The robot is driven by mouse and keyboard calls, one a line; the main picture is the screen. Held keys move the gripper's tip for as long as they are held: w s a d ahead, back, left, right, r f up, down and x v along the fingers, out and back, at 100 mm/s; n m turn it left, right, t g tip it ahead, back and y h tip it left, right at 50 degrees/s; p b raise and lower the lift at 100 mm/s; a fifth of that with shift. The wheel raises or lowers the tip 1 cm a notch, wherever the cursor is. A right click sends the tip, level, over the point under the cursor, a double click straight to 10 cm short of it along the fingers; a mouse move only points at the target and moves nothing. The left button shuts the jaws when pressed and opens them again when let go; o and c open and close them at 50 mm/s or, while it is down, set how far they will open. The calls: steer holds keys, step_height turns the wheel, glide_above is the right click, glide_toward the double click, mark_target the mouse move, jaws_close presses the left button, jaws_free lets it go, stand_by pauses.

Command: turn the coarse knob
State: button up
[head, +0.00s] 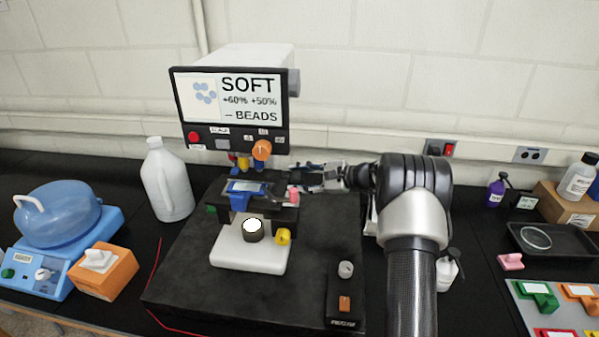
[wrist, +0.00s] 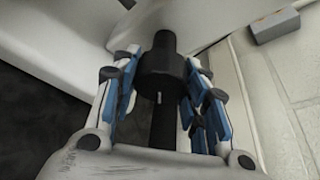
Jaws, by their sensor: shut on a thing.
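The coarse knob (wrist: 160,72) is a black cylinder with a small white mark, in the middle of the wrist view. A thinner black shaft stands out past it at the top. My gripper (wrist: 160,75) has its blue-padded fingers on both sides of the knob and is shut on it. In the head view my gripper (head: 318,180) reaches in from the right, behind the stage of the microscope (head: 245,90). I cannot make out the knob there. The microscope's screen reads "SOFT", "+60% +50%" and "BEADS".
A blue slide holder (head: 243,187) and a pink part (head: 293,195) are close to my gripper. A yellow knob (head: 283,237) is on the white base (head: 228,250). A white jug (head: 166,180) stands left. A small control box (head: 345,300) sits at the front right of the black plate.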

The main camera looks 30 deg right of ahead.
stand_by(0.3)
steer(key=o, duration=1.1)
steer(key=shift+c, duration=0.2)
steer(key=v, duration=1.2)
stand_by(0.4)
